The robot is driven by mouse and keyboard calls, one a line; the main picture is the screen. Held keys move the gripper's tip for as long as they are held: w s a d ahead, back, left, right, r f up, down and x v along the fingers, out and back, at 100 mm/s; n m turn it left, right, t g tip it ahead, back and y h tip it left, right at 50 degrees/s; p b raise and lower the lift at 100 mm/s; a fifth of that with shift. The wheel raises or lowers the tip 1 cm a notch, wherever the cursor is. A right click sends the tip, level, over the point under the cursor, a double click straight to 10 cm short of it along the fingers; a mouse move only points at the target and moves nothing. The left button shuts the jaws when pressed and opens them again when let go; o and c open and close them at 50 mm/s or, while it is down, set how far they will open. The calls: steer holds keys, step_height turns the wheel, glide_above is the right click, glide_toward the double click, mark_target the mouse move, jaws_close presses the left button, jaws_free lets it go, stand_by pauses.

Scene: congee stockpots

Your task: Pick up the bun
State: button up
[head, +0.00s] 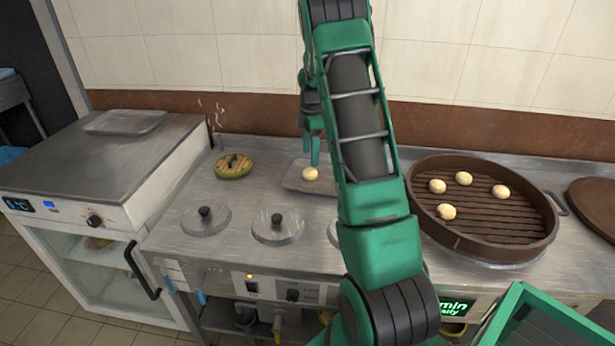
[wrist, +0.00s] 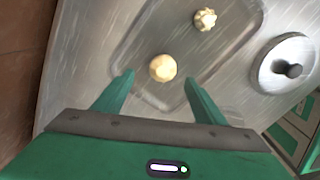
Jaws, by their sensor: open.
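A pale round bun (head: 310,174) sits on a shallow metal tray (head: 291,181) on the counter. In the wrist view this bun (wrist: 163,68) appears between and slightly beyond the fingertips. A second pale bun (wrist: 205,19), with a pleated top, lies farther along the same tray (wrist: 231,48); my arm hides it in the head view. My gripper (wrist: 159,78) is open and empty, its two green fingers spread on either side of the nearer bun. In the head view my gripper (head: 314,150) is beside and a little above that bun. Contact is not visible.
A round brown steamer (head: 485,249) with several buns stands right of my arm. Lidded pots (head: 277,224) are set into the counter's front. A green-brown round item (head: 233,166) sits back left. A tiled wall (head: 250,60) closes off the back.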

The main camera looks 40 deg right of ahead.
mark_target(310, 169)
steer(key=shift+s+a+f, duration=0.1)
steer(key=shift+s+f, duration=0.05)
steer(key=shift+f, duration=1.7)
steer(key=shift+s+a+f, duration=0.1)
steer(key=shift+f, duration=1.7)
steer(key=c, duration=1.1)
